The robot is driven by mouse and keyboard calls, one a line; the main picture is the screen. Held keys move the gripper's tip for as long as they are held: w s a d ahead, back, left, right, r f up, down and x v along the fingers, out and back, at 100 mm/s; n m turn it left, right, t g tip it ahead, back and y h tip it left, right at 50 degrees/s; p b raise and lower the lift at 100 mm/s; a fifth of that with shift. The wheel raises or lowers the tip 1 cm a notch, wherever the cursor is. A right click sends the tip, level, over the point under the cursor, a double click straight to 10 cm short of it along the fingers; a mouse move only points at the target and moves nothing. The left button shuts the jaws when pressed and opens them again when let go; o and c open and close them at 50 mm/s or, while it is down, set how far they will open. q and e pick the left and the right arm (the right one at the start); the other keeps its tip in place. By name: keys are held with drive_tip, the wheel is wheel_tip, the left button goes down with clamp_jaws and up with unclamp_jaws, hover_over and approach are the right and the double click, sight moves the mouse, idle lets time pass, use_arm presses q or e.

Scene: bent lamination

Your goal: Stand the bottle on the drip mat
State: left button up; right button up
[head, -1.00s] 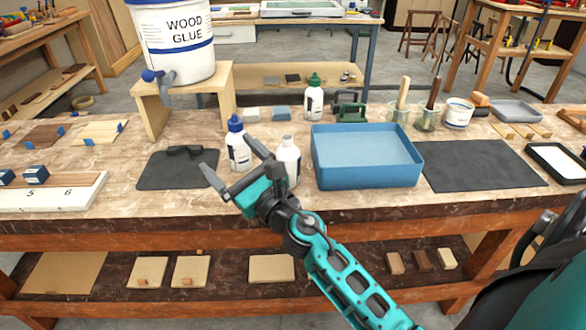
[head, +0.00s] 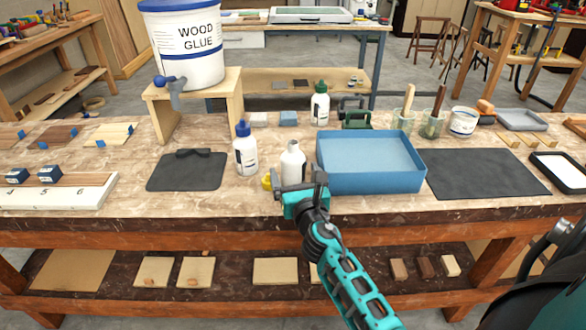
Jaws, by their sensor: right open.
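A white bottle with a pale top (head: 292,163) stands upright on the workbench, its lower part hidden by my right gripper. My right gripper (head: 299,186) is open just in front of this bottle; I cannot tell whether it touches it. A white bottle with a blue cap (head: 245,150) stands upright to its left. Another white bottle, with a green cap (head: 320,105), stands farther back. A dark mat (head: 170,180) lies at the left with a small black object (head: 193,153) at its back edge. A larger dark mat (head: 485,172) lies at the right, bare. My left gripper is not in view.
A blue tray (head: 370,181) stands right of the pale-topped bottle. A wood glue bucket (head: 190,55) sits on a wooden stand (head: 235,105) at the back left. A small yellow thing (head: 267,181) shows beside my right gripper. Jars with brushes (head: 432,125) stand behind the tray.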

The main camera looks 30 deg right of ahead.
sight(293, 162)
drive_tip(key=shift+d+x, duration=0.15)
drive_tip(key=shift+x, duration=1)
drive_tip(key=shift+d+x, duration=0.1)
drive_tip(key=shift+x, duration=1.1)
drive_tip(key=shift+s+f, duration=0.1)
drive_tip(key=shift+c, duration=0.3)
drive_tip(key=c, duration=1.1)
drive_tip(key=shift+c, duration=0.5)
